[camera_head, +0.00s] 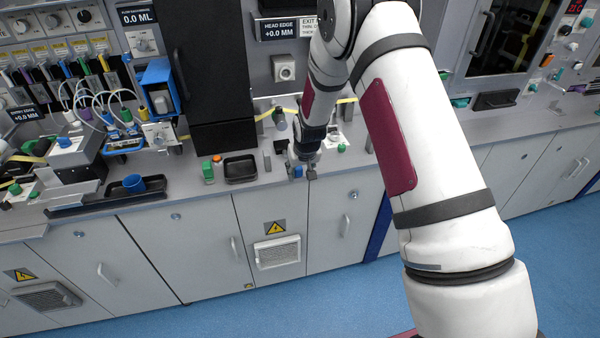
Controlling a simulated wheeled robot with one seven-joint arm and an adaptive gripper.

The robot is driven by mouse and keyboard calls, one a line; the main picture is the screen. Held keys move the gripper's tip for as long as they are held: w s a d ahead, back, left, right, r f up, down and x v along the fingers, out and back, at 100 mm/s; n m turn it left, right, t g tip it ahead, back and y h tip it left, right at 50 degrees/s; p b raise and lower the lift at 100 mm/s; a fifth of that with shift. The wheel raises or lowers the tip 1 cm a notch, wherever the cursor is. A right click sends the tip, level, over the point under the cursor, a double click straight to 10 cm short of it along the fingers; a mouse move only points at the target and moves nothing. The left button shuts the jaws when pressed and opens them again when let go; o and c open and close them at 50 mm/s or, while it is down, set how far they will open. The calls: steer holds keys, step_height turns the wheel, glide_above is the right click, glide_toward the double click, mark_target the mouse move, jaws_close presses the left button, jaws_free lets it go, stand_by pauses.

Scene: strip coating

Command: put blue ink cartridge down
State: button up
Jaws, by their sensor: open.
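My gripper (304,173) is low over the front strip of the counter, right of centre, pointing down. It is open; I make out nothing held between its small, dark fingertips. A blue cylinder (134,183), which may be the blue ink cartridge, stands at the left in a long black tray (90,204), well apart from my gripper. The picture is too small to tell which of these is the cartridge.
A small black tray (241,169) lies left of my gripper, with a green-topped bottle (208,171) and an orange piece beside it. A tall black cabinet (210,75) rises behind. Grey cupboards (180,250) front the counter. Blue floor is clear before them.

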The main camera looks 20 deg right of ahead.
steer(key=s+f+v, duration=0.1)
steer(key=s+v, duration=0.2)
steer(key=v, duration=1.4)
steer(key=s+f+v, duration=0.1)
steer(key=s+v, duration=0.2)
steer(key=v, duration=1.3)
steer(key=s+r, duration=0.3)
steer(key=s, duration=0.8)
steer(key=s+d+r, duration=0.1)
steer(key=s+r, duration=0.1)
steer(key=s, duration=0.9)
steer(key=shift+s+d+r, duration=0.15)
steer(key=shift+d+r, duration=0.05)
steer(key=shift+r, duration=0.15)
steer(key=shift+c, duration=0.6)
